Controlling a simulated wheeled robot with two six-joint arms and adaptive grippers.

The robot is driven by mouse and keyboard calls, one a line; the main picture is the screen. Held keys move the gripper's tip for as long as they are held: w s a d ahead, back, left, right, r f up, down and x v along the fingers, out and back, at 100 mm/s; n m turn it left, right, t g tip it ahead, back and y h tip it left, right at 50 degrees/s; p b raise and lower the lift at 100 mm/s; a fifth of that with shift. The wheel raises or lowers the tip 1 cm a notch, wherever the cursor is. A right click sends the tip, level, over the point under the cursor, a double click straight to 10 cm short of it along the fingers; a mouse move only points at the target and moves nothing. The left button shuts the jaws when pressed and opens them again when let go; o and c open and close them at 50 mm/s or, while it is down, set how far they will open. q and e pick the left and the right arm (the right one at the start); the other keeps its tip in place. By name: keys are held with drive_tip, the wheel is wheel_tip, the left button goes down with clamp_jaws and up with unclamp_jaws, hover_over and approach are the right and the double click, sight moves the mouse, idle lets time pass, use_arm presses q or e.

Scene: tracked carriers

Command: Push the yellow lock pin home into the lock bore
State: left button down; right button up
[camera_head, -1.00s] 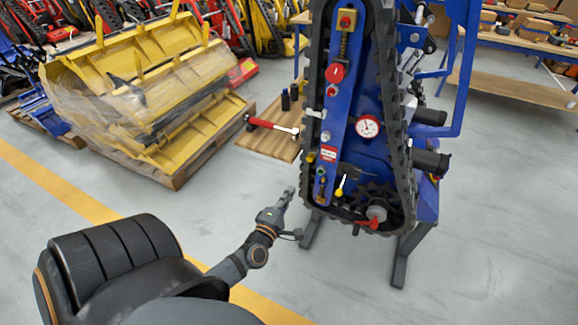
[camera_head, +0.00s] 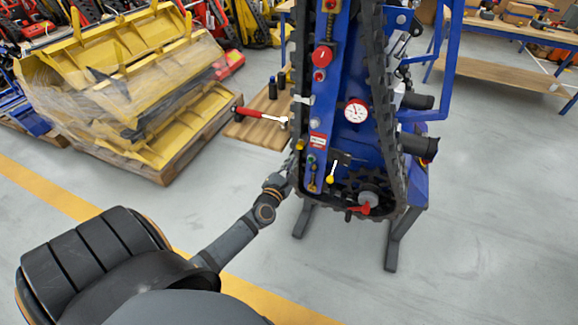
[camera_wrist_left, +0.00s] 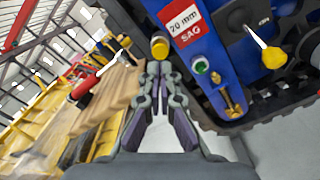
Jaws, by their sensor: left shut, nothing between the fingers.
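The yellow lock pin (camera_head: 300,144) sticks out at the left edge of the blue bar (camera_head: 325,92), beside the red and white "20 mm SAG" plate (camera_head: 317,140). In the left wrist view the pin (camera_wrist_left: 159,47) shows as a short yellow cylinder just beyond my fingertips. My left gripper (camera_wrist_left: 158,68) is shut and empty, its tips just below the pin's end; I cannot tell whether they touch it. In the head view the left gripper (camera_head: 291,166) is partly blurred against the black track. The lock bore is not seen clearly. My right gripper is not in view.
A yellow-knobbed lever (camera_wrist_left: 274,58), a green button (camera_wrist_left: 200,65) and a brass fitting (camera_wrist_left: 232,100) are close on the right. The black rubber track (camera_head: 392,110) rings the blue frame. A red-handled tool (camera_head: 256,113) lies over a wooden pallet on the left.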

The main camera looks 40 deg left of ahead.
sight(299, 146)
use_arm(q)
drive_tip(key=shift+x, duration=2.3)
drive_tip(key=shift+w+a+f+b, duration=0.1)
drive_tip(key=shift+w+b, duration=0.2)
drive_tip(key=shift+b, duration=0.05)
drive_tip(key=shift+w+r, duration=0.15)
drive_tip(key=shift+r, duration=0.2)
drive_tip(key=shift+s+f, duration=0.25)
drive_tip(key=shift+s, duration=0.5)
drive_tip(key=shift+s+d, duration=0.3)
drive_tip(key=shift+s, duration=0.4)
drive_tip(key=v, duration=1.1)
drive_tip(key=shift+s+d, duration=0.2)
drive_tip(key=shift+s, duration=0.2)
